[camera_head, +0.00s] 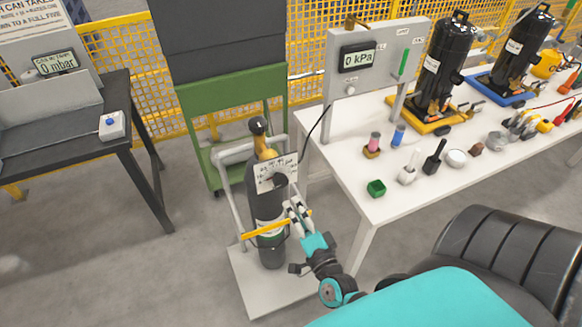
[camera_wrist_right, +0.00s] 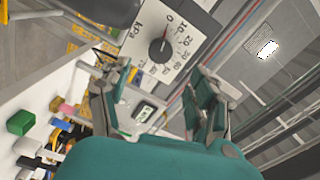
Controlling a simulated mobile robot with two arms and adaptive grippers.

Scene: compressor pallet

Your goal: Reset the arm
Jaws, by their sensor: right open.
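My right arm (camera_head: 322,262), teal and black, reaches up from the lower right in the head view. Its gripper (camera_head: 298,214) is open and empty, in front of or beside the dark gas cylinder (camera_head: 268,205); I cannot tell whether they touch. In the right wrist view the two fingers of this gripper (camera_wrist_right: 160,98) stand wide apart with nothing between them. Beyond them show a white kPa dial plate (camera_wrist_right: 165,42) with a black knob, and a small digital display (camera_wrist_right: 145,113). My left gripper is not in view.
The cylinder stands on a white trolley (camera_head: 252,283) with a yellow bar. Right of it, a white table (camera_head: 345,185) carries a gauge panel (camera_head: 372,75), a green box (camera_head: 376,188), small parts and two black compressors (camera_head: 441,65). A dark bench (camera_head: 125,95) stands left.

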